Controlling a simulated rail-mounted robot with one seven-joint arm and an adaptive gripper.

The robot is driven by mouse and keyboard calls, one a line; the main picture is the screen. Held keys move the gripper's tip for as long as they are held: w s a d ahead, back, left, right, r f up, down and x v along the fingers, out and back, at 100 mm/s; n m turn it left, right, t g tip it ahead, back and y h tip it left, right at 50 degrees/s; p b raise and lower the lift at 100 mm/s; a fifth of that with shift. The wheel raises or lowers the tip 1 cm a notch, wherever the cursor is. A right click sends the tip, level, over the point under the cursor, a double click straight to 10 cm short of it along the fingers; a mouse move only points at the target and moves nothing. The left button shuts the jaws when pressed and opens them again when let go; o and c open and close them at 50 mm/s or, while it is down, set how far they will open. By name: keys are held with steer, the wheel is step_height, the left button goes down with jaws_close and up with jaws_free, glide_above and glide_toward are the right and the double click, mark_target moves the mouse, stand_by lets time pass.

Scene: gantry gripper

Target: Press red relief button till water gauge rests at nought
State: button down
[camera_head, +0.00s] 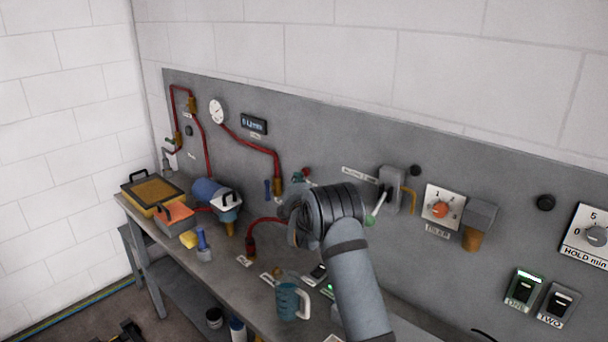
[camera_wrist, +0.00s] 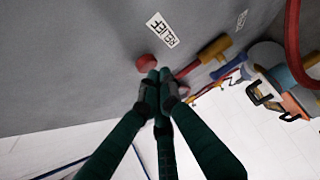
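The red relief button (camera_wrist: 147,63) is a round red knob on the grey panel in the wrist view, beside a white label (camera_wrist: 162,30). My gripper (camera_wrist: 160,76) has its dark green fingers drawn together, tips meeting, with nothing between them. The tips are right at the button's lower right edge; I cannot tell whether they touch it. In the head view my arm hides most of the gripper. A round white gauge (camera_head: 216,111) is on the panel at the upper left in the head view; its needle is too small to read.
A digital display (camera_head: 254,124) is right of the gauge, with red pipes (camera_head: 250,143) around. The bench holds a yellow-rimmed tray (camera_head: 152,190), an orange box (camera_head: 174,217), a blue-and-white device (camera_head: 212,194) and a teal jug (camera_head: 289,301). An orange dial (camera_head: 440,209) is right of my arm.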

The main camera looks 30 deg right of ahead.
steer(key=shift+w+d, duration=0.15)
steer(key=shift+d, duration=0.35)
stand_by(0.7)
steer(key=shift+a+b, duration=0.1)
steer(key=shift+b, duration=0.25)
steer(key=shift+s+a+b, duration=0.35)
steer(key=shift+a+b, duration=0.2)
steer(key=shift+a, duration=0.2)
steer(key=a+b, duration=0.1)
steer(key=s+a+b, duration=0.1)
steer(key=a, duration=0.2)
steer(key=shift+s+a+b, duration=0.35)
steer(key=shift+b, duration=0.05)
